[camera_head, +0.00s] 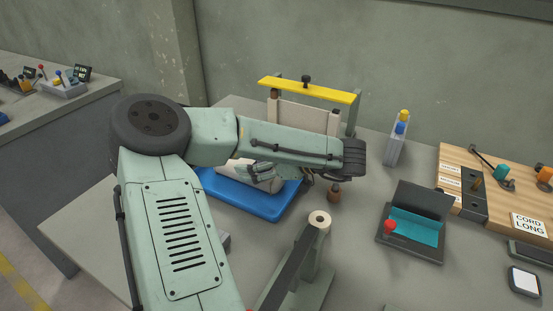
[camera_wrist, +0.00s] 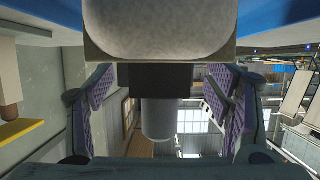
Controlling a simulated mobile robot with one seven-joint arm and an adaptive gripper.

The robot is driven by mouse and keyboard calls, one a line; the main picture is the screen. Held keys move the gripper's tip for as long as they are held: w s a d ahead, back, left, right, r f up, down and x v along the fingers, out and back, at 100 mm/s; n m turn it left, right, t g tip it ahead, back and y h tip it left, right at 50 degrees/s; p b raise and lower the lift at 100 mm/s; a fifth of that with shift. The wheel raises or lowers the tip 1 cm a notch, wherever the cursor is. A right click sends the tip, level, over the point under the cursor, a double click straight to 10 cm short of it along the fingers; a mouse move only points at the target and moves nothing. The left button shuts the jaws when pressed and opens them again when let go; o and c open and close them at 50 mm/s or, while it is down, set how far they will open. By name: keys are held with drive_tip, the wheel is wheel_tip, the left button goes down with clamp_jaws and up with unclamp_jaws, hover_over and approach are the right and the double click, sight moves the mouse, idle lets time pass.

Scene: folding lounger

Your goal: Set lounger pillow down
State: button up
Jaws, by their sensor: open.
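A pale grey, rounded piece that looks like the lounger pillow (camera_head: 236,168) lies on a blue pad (camera_head: 222,194) in the head view, partly hidden by my arm. My gripper (camera_head: 264,173) is low over the pad, at the right end of the pale piece. In the wrist view, my gripper (camera_wrist: 163,98) has its two purple-padded fingers wide apart. A pale rounded block (camera_wrist: 160,28) fills the top middle, with blue surface on both sides. A dark block and a pale cylinder (camera_wrist: 158,120) show between the fingers; I cannot tell whether they touch the pale block.
A frame with a yellow bar (camera_head: 306,89) stands behind the pad. A wooden board (camera_head: 521,195) lies far right.

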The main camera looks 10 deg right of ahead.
drive_tip(key=v, duration=1)
drive_tip(key=shift+p, duration=0.45)
